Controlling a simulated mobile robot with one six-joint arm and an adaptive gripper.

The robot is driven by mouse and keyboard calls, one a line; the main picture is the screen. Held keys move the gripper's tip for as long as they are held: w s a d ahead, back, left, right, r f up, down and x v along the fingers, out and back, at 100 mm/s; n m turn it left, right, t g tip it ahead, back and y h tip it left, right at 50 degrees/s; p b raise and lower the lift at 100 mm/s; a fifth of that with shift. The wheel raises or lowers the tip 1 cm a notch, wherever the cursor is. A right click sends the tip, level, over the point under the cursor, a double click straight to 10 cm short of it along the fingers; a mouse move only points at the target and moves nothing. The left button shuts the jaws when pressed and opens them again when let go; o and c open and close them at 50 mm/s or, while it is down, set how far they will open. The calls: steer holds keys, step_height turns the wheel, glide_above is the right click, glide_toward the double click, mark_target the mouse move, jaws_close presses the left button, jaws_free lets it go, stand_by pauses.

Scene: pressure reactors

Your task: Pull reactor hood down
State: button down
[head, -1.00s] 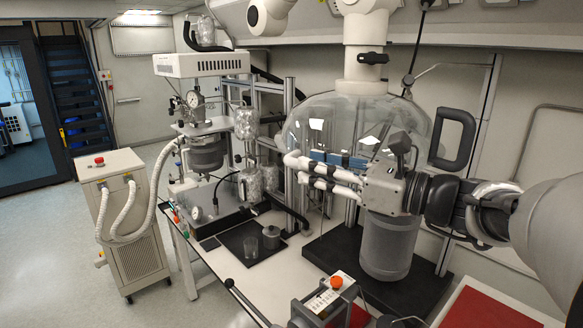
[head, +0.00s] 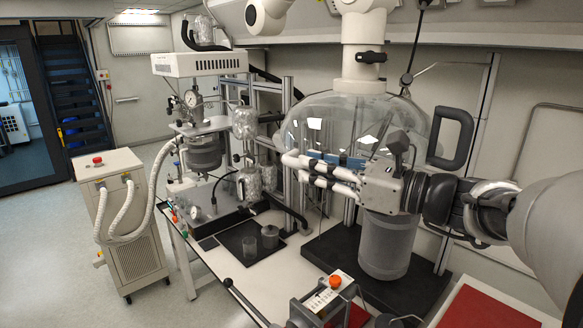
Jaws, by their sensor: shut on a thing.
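The reactor hood (head: 330,110) is a clear dome hanging from a white jointed arm (head: 363,50) in the head view. A large black loop handle (head: 462,128) sits at its right side. A grey reactor cylinder (head: 387,250) stands upright under it. My arm reaches in from the right, and my gripper (head: 385,190) is in front of the dome, above the cylinder and lower left of the loop handle. It is shut on the hood, but the exact contact is hard to make out.
Another reactor stand (head: 205,155) with a gauge and glassware is on the left of the bench. A dark tray (head: 235,240) holds small vessels. A box with a red button (head: 335,282) is at the front. A wheeled cabinet (head: 125,215) stands on the floor at left.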

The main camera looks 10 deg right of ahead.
step_height(320, 180, down, 13)
steer(key=b, duration=0.7)
steer(key=shift+r, duration=0.2)
